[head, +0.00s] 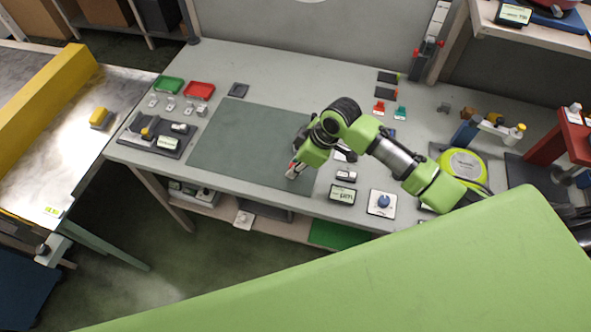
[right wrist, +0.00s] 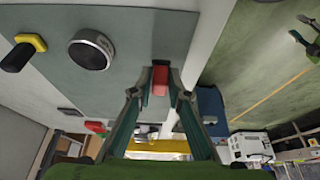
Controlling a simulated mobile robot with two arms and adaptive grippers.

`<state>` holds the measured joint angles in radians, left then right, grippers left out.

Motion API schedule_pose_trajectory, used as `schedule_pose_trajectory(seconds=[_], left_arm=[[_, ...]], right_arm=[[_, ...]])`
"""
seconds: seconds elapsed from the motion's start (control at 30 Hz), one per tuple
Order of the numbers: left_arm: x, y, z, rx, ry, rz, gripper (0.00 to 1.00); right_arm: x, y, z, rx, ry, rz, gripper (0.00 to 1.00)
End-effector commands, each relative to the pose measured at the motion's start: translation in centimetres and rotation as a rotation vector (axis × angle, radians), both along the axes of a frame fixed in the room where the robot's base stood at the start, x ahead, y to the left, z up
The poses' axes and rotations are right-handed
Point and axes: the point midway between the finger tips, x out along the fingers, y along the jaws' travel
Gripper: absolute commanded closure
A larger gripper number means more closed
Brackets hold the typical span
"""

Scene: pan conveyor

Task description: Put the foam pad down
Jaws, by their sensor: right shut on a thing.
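My right gripper (head: 291,174) is low over the front right part of the dark green mat (head: 235,135). In the right wrist view the gripper (right wrist: 160,88) is shut on a small red block (right wrist: 160,80), which I take to be the foam pad. The block sits between the fingertips, with the mat's edge behind it. I cannot tell whether it touches the mat. My left gripper does not show clearly in either view.
Red (head: 200,90) and green (head: 169,86) trays stand at the back left of the bench. A dark fixture tray (head: 157,136) is at the left. A small display (head: 342,194), a blue-knobbed box (head: 382,203) and a green round device (head: 463,165) stand to the right. Most of the mat is clear.

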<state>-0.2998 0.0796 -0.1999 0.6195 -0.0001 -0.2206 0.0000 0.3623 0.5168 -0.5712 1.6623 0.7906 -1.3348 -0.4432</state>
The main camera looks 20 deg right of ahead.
Motion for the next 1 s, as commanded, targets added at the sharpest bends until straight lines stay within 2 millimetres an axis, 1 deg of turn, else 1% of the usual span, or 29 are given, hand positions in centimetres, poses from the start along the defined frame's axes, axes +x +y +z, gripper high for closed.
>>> schedule_pose_trajectory(seconds=[0.07, 0.1, 0.17, 0.3, 0.67, 0.7, 0.77, 1.0], left_arm=[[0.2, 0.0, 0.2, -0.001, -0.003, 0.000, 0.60], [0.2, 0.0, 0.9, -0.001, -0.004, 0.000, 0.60], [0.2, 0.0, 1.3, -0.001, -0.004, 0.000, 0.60], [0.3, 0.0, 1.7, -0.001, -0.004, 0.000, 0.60], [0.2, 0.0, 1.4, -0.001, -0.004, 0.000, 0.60], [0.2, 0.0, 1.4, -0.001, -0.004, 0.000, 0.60], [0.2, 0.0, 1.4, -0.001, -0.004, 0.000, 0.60], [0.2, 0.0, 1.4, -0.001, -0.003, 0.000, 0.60]], right_arm=[[0.4, -0.3, -0.6, 0.000, 0.003, -0.002, 1.00], [0.3, -0.2, -1.1, 0.000, 0.005, -0.002, 1.00], [0.2, -0.2, -2.0, 0.000, 0.005, -0.002, 1.00], [0.3, -0.2, -3.3, -0.001, 0.002, -0.001, 1.00], [0.3, -0.2, -3.8, -0.001, 0.000, 0.000, 1.00], [0.3, -0.2, -3.9, -0.001, 0.000, 0.000, 0.81], [0.3, -0.2, -3.8, -0.001, 0.000, 0.000, 0.67], [0.3, -0.2, -3.8, -0.001, 0.000, 0.000, 0.67]])
